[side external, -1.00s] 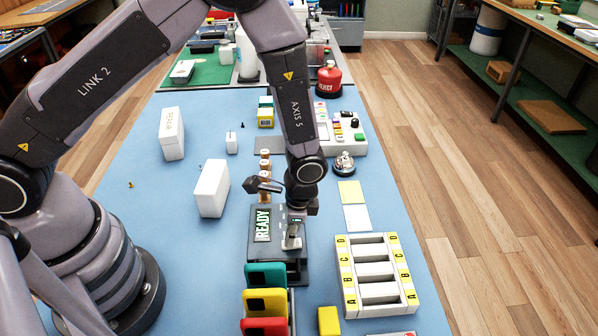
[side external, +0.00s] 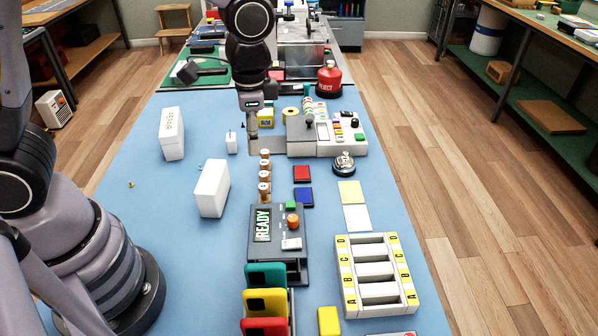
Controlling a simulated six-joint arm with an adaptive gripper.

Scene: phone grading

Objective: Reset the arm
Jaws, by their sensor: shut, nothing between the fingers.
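My arm is raised and drawn back toward the far part of the blue table. My gripper (side external: 253,146) points down in the side external view, shut and with nothing in it. It appears behind the column of wooden stamps (side external: 264,175) and right of a small white block (side external: 231,142). The dark READY device (side external: 263,248) stands clear of the gripper, with its green button, orange knob and a white tag on top in plain view.
Green, yellow and red phones (side external: 265,300) stand in a rack at the front. A white A-to-D slotted tray (side external: 350,278) is at the right. A control box (side external: 327,138), a bell (side external: 344,163) and white boxes (side external: 211,188) stand around.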

